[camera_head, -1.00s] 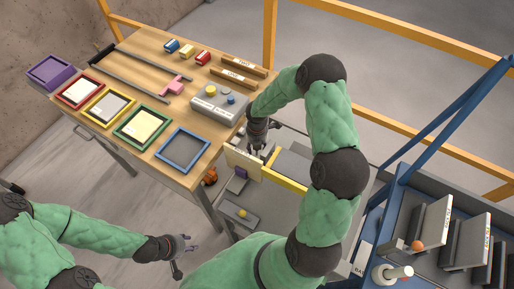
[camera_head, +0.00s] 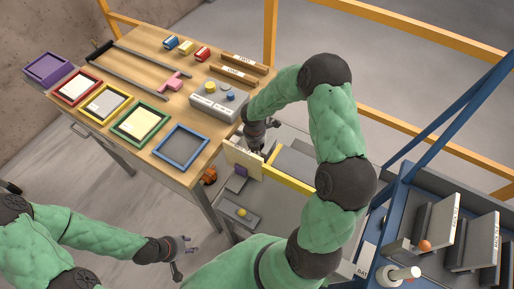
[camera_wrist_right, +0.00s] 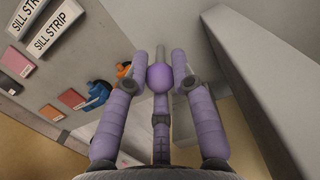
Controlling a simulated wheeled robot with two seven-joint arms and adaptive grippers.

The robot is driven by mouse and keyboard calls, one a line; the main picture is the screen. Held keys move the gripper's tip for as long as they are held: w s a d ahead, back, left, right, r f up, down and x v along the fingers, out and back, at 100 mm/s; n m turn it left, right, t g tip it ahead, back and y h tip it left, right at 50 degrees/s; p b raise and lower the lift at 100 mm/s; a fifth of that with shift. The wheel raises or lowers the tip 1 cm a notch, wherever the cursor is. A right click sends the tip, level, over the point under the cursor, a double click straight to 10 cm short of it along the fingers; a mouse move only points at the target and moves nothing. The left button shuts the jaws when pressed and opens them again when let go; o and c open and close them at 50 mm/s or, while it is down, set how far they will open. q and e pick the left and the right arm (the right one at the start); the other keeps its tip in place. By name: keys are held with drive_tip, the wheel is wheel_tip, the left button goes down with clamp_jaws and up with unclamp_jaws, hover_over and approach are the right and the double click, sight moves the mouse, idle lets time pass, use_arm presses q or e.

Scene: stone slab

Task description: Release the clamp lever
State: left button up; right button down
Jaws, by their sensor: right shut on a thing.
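In the head view my right gripper (camera_head: 257,148) is at the back of a pale upright board (camera_head: 244,157), right of the wooden table; the lever is hidden there. My left gripper (camera_head: 184,257) is open and empty, low over the floor.
The wooden table (camera_head: 150,70) carries coloured trays, a grey button box (camera_head: 217,98) and small blocks. A blue-framed rack (camera_head: 400,185) stands at right. In the wrist view a grey wall (camera_wrist_right: 245,60) is close on the right; blue (camera_wrist_right: 98,95) and orange (camera_wrist_right: 124,70) parts lie left.

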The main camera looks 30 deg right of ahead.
drive_tip(key=shift+a, duration=0.1)
idle(0.3)
drive_tip(key=c, duration=1)
unclamp_jaws()
drive_tip(key=r, duration=0.4)
drive_tip(key=a+r, duration=0.1)
drive_tip(key=r, duration=0.6)
drive_tip(key=shift+s+a+r, duration=0.15)
drive_tip(key=shift+s+r, duration=0.2)
drive_tip(key=shift+r, duration=0.05)
